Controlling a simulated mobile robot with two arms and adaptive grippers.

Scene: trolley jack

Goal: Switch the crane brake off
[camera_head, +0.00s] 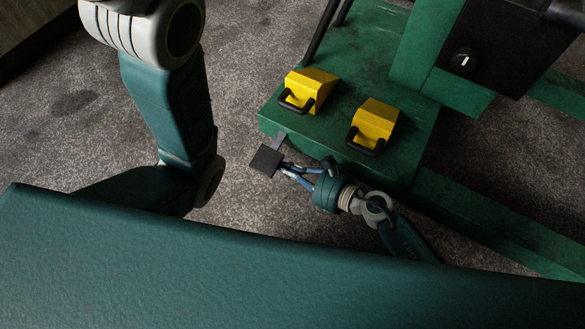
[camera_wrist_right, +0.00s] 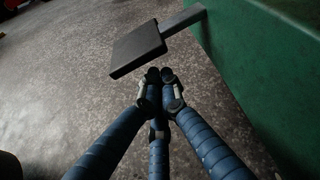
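A dark square pedal (camera_head: 265,160) sticks out on a grey lever from the near left corner of the green crane base (camera_head: 345,95); it looks like the brake. In the right wrist view the pedal (camera_wrist_right: 138,48) lies just beyond and above my fingertips, and its lever runs to the green side wall (camera_wrist_right: 255,50). My right gripper (camera_head: 284,168) is at the pedal's near right edge. Its blue fingers (camera_wrist_right: 160,76) are drawn together with nothing between them. I cannot tell whether they touch the pedal. My left gripper is out of view.
Two yellow blocks with black handles (camera_head: 311,89) (camera_head: 375,124) sit on the base. A black box with a knob (camera_head: 463,60) stands at upper right. A green leg (camera_head: 500,225) extends to lower right. Grey floor (camera_head: 245,60) is clear left of the base.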

